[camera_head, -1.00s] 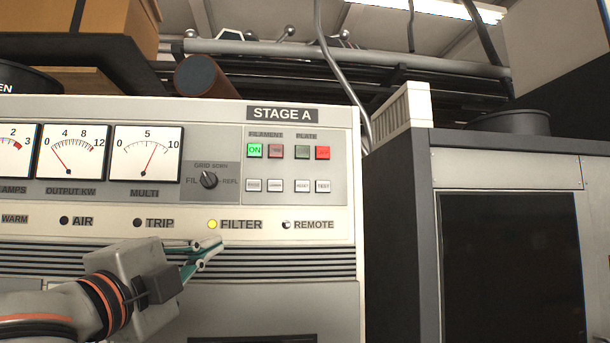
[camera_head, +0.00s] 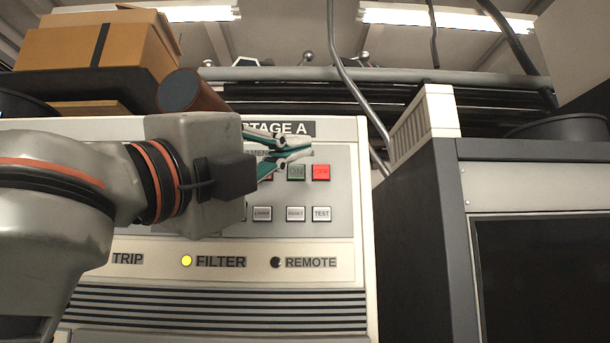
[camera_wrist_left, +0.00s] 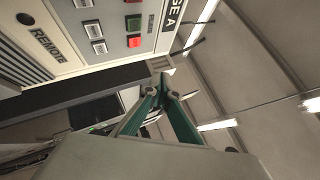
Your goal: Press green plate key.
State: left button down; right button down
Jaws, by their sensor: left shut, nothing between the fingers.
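The green plate key (camera_head: 296,173) is a dull green square button on the grey panel under the STAGE A label. A bright red key (camera_head: 320,172) sits directly to its right. Both also show in the left wrist view, the green key (camera_wrist_left: 133,22) above the red key (camera_wrist_left: 134,42). My left gripper (camera_head: 308,160) is shut and empty, its tips just above the two plate keys in the head view. I cannot tell the gap to the panel, and no contact shows. The arm hides the meters and much of the filament keys. My right gripper is not in view.
White keys, including TEST (camera_head: 321,214), sit below the plate keys. A yellow FILTER lamp (camera_head: 187,260) is lit lower on the front. A dark cabinet (camera_head: 520,180) stands to the right. Pipes (camera_head: 400,73) and boxes (camera_head: 95,58) lie above.

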aim_at(292, 168)
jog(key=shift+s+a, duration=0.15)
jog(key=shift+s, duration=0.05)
